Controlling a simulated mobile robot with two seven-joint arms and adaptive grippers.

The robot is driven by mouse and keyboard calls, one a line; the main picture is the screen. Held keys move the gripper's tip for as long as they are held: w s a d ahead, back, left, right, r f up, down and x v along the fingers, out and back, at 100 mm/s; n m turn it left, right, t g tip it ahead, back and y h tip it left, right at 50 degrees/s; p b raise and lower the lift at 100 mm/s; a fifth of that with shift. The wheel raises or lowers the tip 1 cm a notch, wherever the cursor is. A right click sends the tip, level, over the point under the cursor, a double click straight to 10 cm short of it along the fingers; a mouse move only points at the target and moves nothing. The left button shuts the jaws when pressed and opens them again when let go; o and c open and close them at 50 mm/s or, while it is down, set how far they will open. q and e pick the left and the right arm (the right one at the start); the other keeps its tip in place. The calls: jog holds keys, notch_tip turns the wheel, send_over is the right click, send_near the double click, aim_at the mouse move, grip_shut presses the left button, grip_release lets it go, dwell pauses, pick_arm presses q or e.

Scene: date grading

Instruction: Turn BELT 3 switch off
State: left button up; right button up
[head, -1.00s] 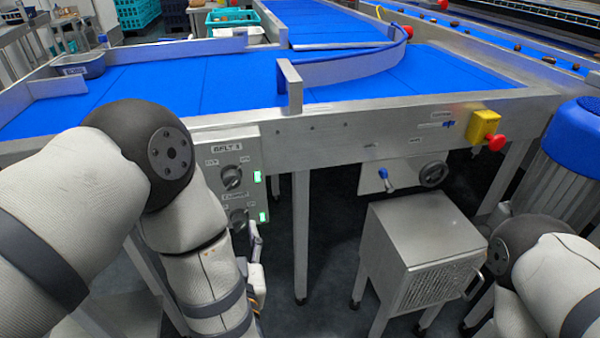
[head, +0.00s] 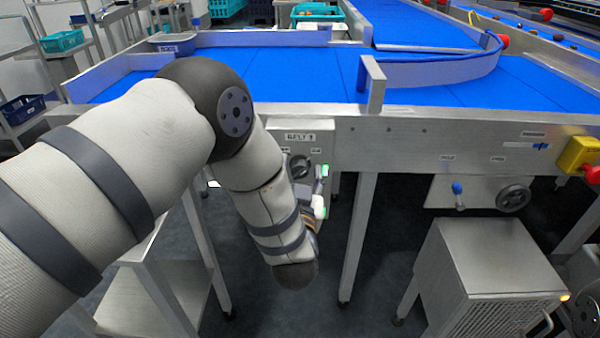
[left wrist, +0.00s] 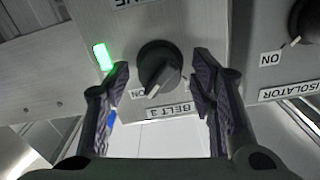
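The BELT 3 switch (left wrist: 158,66) is a round black knob on a grey panel in the left wrist view. Its white pointer mark is turned toward the ON label (left wrist: 137,93), and a green lamp (left wrist: 103,57) beside it is lit. The BELT 3 label (left wrist: 170,111) appears upside down there. My left gripper (left wrist: 161,70) is open, one finger on each side of the knob; contact cannot be told. In the head view the knob (head: 300,166) shows on the control panel, with my left arm low in front of it. My right gripper is out of view.
An ISOLATOR knob (left wrist: 303,22) is close by at the right in the wrist view. The blue conveyor (head: 300,75) lies above the panel. A table leg (head: 357,240) and a steel cabinet (head: 485,265) stand to the right.

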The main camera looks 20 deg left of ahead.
pick_arm(q)
jog(key=c, duration=1)
jog(key=shift+n, duration=0.3)
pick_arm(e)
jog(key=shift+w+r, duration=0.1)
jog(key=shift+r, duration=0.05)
pick_arm(q)
jog(key=n+p, duration=0.1)
jog(key=n, duration=0.2)
jog(key=shift+a+r, duration=0.1)
jog(key=n+p, duration=0.1)
jog(key=n, duration=0.4)
jog(key=n+p, duration=0.1)
jog(key=n, duration=0.8)
jog(key=shift+f, duration=0.25)
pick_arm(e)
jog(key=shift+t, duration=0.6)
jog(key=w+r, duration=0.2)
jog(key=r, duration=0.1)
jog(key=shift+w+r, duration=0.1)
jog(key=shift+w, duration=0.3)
pick_arm(q)
jog(key=shift+n, duration=0.3)
